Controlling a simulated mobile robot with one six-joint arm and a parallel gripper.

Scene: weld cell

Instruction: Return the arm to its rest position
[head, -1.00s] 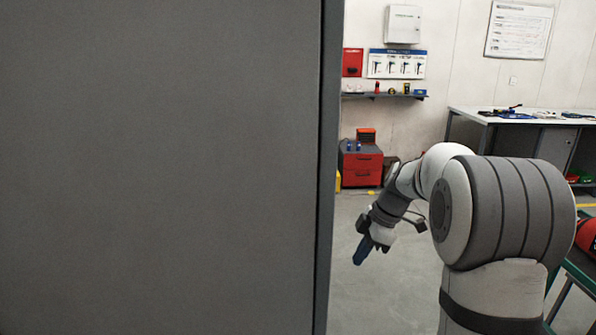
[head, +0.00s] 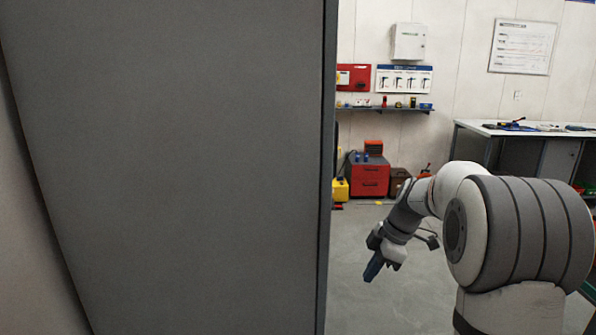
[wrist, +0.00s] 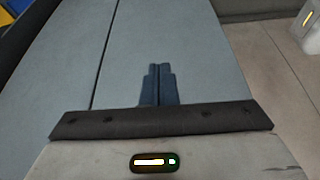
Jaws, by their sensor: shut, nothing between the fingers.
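My gripper (head: 373,267) hangs at the end of my arm to the right of a large grey panel, pointing down and to the left over open floor. In the wrist view its two blue fingers (wrist: 158,84) are together and empty. My arm is bent, with the large grey and white joint at the right of the head view and the forearm reaching left and down.
The tall grey panel (head: 180,160) fills the left half of the head view, close by. Grey floor (head: 400,300) shows clear beneath my gripper.

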